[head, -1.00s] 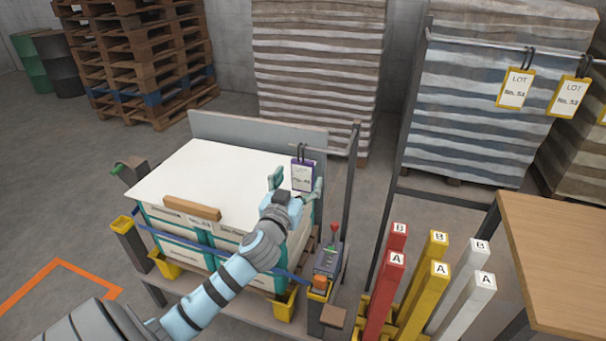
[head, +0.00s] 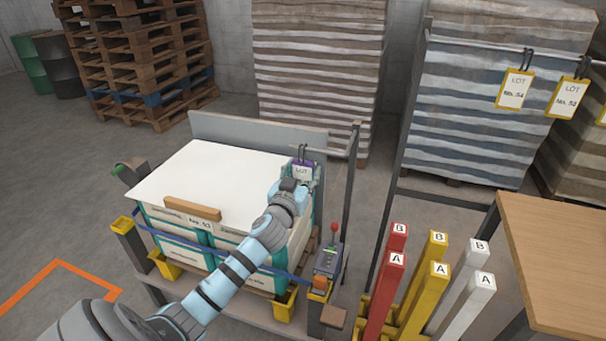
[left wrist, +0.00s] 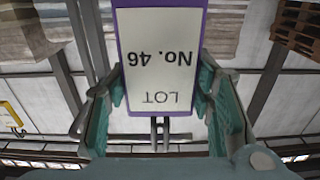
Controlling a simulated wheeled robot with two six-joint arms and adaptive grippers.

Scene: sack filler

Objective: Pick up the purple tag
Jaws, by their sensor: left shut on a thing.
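The purple tag (head: 302,170) has a purple frame around a white card and hangs by a dark loop from the end of a rail behind the pallet load. In the left wrist view the tag (left wrist: 158,62) appears upside down and reads "LOT No. 46". My left gripper (head: 300,181) is at the tag, its teal fingers on both sides of it. In the left wrist view my left gripper (left wrist: 160,100) is shut on the tag's sides. My right gripper is in neither view.
A post (head: 350,190) rises right of the tag. Yellow tags (head: 515,88) hang farther right. Red, yellow and white posts (head: 438,250) and a wooden table (head: 560,250) are at the right.

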